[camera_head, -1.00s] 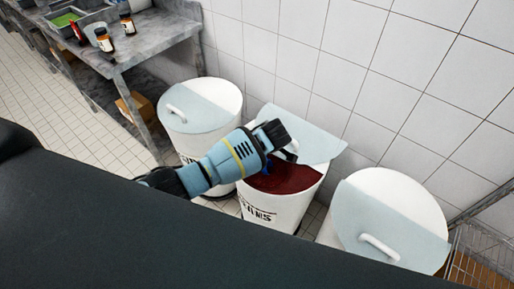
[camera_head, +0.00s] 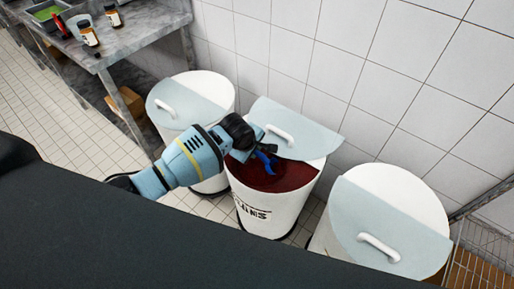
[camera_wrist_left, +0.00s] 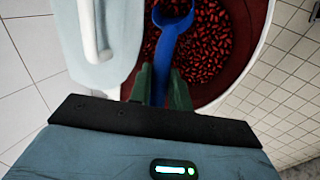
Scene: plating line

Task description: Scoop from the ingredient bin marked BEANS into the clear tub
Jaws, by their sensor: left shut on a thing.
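The BEANS bin (camera_head: 262,213) is a white round bin with dark red beans (camera_head: 277,178) inside; its lettering is partly hidden. Its pale half lid (camera_head: 300,128) covers the wall side. My left gripper (camera_head: 262,150) is at the bin's opening, shut on a blue scoop (camera_head: 267,163). In the left wrist view the scoop (camera_wrist_left: 172,22) points away from the fingers (camera_wrist_left: 160,88), its bowl over or against the beans (camera_wrist_left: 210,45). I see no beans in the bowl, and contact is unclear. I cannot clearly make out the clear tub. My right gripper is out of view.
Similar white bins with pale half lids stand to the left (camera_head: 205,95) and right (camera_head: 405,190), close beside. A tiled wall (camera_head: 310,50) is behind. A steel table (camera_head: 130,45) at upper left holds bottles (camera_head: 88,35) and a green-filled pan (camera_head: 47,12).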

